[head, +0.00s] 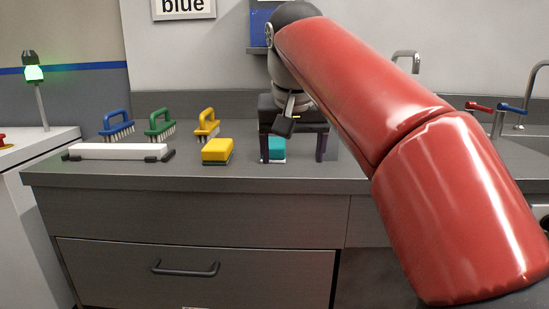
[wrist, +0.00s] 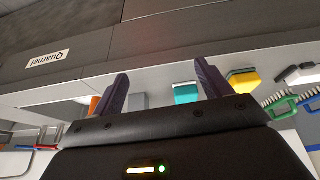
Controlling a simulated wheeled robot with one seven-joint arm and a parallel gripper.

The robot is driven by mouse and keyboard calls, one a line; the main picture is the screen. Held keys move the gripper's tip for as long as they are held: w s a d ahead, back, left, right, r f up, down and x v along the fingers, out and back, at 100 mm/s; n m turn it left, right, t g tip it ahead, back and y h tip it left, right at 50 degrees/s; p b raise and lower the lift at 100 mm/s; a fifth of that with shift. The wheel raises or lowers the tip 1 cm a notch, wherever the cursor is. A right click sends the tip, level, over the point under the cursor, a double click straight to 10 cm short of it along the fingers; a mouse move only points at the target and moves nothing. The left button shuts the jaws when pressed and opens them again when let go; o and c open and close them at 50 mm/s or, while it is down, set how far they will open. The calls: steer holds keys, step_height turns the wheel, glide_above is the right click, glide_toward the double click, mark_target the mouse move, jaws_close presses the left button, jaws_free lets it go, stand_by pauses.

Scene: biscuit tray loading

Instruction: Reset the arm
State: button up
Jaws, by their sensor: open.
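My gripper (head: 292,159) is at the end of my red arm, above the counter in the head view. Its two dark fingers are wide apart and nothing is held between them; in the wrist view (wrist: 160,72) the gap is also empty. A teal sponge (head: 277,148) shows behind the gap, partly hidden by a finger. It also shows in the wrist view (wrist: 186,93), small and apart from the fingers. A yellow sponge (head: 217,150) lies on the counter left of my gripper, with no contact; the wrist view shows it too (wrist: 243,80).
Blue (head: 117,124), green (head: 160,124) and yellow (head: 207,123) brushes stand at the counter's back left, behind a white bar (head: 118,151). Red (head: 478,106) and blue (head: 512,108) tap handles are at the right by the sink. The counter (head: 190,177) is bare along its front.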

steer(key=s+d+f, duration=0.6)
steer(key=s+f, duration=0.4)
steer(key=f, duration=0.3)
steer(key=s+d+f, duration=0.6)
steer(key=s+f, duration=0.5)
steer(key=f, duration=0.2)
steer(key=shift+t, duration=0.4)
steer(key=shift+d+f, duration=0.1)
